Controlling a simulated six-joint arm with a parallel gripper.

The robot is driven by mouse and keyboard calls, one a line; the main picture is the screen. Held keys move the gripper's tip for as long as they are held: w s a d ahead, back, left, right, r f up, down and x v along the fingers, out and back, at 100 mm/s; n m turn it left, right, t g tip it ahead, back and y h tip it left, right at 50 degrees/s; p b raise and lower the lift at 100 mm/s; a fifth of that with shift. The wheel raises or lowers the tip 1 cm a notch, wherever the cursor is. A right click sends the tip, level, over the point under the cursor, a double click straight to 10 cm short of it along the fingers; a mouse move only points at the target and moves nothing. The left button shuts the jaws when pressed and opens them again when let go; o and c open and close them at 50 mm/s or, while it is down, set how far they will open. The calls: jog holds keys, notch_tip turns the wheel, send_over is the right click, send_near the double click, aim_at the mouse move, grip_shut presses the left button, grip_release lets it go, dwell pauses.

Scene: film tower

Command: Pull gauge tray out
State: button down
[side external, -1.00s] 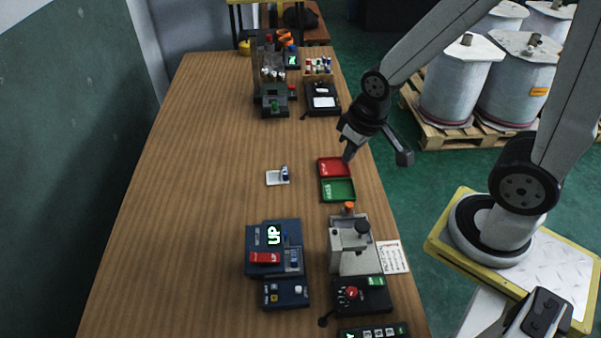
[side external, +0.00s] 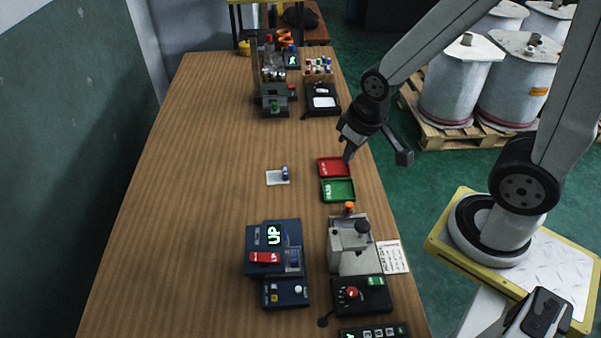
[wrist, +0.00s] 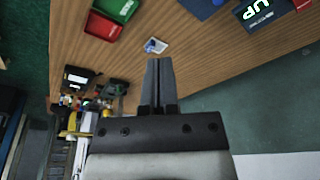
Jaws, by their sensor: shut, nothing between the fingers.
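My gripper (side external: 347,157) is shut and empty, its fingertips over or beside the red tray (side external: 334,168) at the table's right side. In the wrist view the closed fingers of my gripper (wrist: 158,62) point toward a small white pad. A blue device with a lit "UP" display (side external: 275,235) stands on the near part of the table, well away from my gripper; it may hold the gauge tray, but I cannot tell. The display also shows in the wrist view (wrist: 256,12). A red block (side external: 264,258) is on its front.
A green tray (side external: 338,190) adjoins the red one. The white pad (side external: 276,178) bears a small blue piece. A grey fixture (side external: 350,250) with a dark knob and a black control box (side external: 362,296) stand at the near right. A tower (side external: 272,90) stands at the back. The left tabletop is clear.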

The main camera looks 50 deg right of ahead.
jog(key=shift+c, duration=2.2)
grip_release()
jog(key=shift+w, duration=0.2)
jog(key=m+g+y, duration=0.3)
jog(key=m+g, duration=0.3)
jog(key=m, duration=0.1)
send_near(282, 230)
notch_tip(282, 230, down, 8)
jog(key=w+d, duration=0.2)
jog(key=shift+a+r, duration=0.2)
jog(key=shift+r, duration=0.05)
jog(key=shift+x, duration=3.85)
jog(key=shift+d, duration=0.1)
grip_shut()
